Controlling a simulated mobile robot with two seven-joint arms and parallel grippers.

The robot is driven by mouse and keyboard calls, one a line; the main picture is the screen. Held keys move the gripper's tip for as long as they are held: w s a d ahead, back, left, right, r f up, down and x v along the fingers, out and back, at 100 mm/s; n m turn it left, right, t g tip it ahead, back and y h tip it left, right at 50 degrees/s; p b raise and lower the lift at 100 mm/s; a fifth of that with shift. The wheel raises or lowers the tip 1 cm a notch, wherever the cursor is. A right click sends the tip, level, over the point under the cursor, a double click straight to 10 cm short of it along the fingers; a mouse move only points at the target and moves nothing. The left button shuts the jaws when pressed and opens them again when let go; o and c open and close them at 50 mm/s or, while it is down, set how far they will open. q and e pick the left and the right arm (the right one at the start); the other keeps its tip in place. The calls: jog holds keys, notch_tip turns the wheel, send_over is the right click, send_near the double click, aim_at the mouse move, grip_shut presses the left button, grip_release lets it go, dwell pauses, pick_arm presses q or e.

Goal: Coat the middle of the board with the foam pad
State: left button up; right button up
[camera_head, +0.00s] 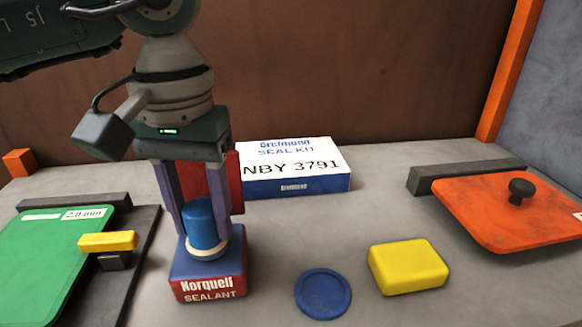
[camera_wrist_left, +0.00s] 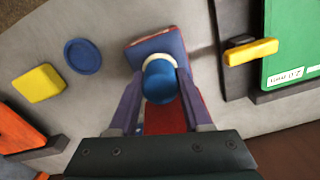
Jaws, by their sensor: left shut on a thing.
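My left gripper (camera_head: 204,228) points down and is shut on a blue cylindrical handle (camera_head: 203,222), its purple fingers on either side. In the left wrist view the same handle (camera_wrist_left: 159,82) sits between the fingertips. A pale ring shows at the handle's base, over the red and blue Norquell sealant container (camera_head: 209,288). I cannot tell whether this ring is the foam pad or the container's rim. A green board (camera_head: 45,250) marked 2.0 mm lies at the left, with a yellow bar (camera_head: 108,241) over its right edge. My right gripper is not in view.
A blue round lid (camera_head: 323,294) and a yellow block (camera_head: 408,267) lie right of the container. A seal kit box (camera_head: 297,187) stands behind. An orange plate (camera_head: 515,218) with a black knob is at the right. The grey table is clear between the yellow block and this plate.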

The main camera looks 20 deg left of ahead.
pick_arm(q)
jog(key=shift+r+p, duration=2.1)
jog(key=shift+r, duration=1.4)
jog(key=d+r+m, duration=0.2)
jog(key=d+r, duration=0.1)
jog(key=r, duration=0.4)
notch_tip(320, 180, up, 42)
jog(key=m+p, duration=0.1)
jog(key=p, duration=3.8)
send_over(199, 208)
jog(key=s+d, duration=0.5)
jog(key=s, duration=0.3)
jog(key=shift+w+a+r, duration=0.1)
jog(key=shift+w+a, duration=0.05)
jog(key=shift+a, duration=0.1)
